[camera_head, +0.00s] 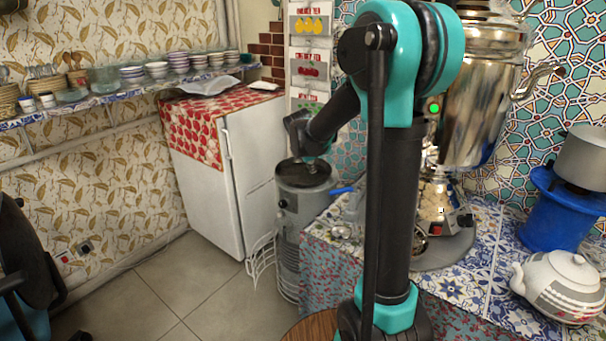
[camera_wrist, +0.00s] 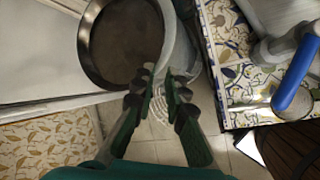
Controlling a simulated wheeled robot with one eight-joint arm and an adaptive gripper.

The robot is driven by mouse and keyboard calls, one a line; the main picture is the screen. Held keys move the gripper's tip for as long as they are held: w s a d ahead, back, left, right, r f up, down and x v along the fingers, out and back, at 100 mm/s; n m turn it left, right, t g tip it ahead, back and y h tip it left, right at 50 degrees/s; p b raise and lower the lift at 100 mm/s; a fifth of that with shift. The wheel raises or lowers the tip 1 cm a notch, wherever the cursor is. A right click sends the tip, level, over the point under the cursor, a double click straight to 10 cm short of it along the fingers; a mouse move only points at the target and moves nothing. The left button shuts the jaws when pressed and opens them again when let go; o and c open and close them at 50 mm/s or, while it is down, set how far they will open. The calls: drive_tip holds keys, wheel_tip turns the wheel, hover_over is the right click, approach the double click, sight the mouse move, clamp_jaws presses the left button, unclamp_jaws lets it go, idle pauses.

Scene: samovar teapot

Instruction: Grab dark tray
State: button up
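The dark tray (camera_head: 296,177) is round and shallow and lies on top of a grey metal cylinder (camera_head: 290,225) beside the white fridge. In the wrist view the dark tray (camera_wrist: 122,42) fills the upper left, with a thin raised rim. My gripper (camera_head: 313,168) is above the tray in the head view, pointing down. In the wrist view my gripper (camera_wrist: 162,74) has its fingers apart, with the tips by the tray's lower right edge and the cylinder's pale rim seen between them. Whether the fingers touch the rim cannot be told.
The white fridge (camera_head: 234,165) stands left of the cylinder. A tiled counter (camera_head: 475,285) is on the right, with a samovar (camera_head: 480,95), a white teapot (camera_head: 562,287) and a blue burner (camera_head: 560,222) with a pot. The floor (camera_head: 150,290) at lower left is clear.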

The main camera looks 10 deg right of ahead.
approach(316, 189)
drive_tip(key=w, duration=0.2)
drive_tip(key=shift+d+x, duration=0.2)
drive_tip(key=shift+x, duration=1.2)
drive_tip(key=shift+d+x, duration=0.25)
drive_tip(key=shift+x, duration=1.2)
drive_tip(key=shift+r, duration=0.15)
clamp_jaws()
drive_tip(key=shift+r, duration=0.1)
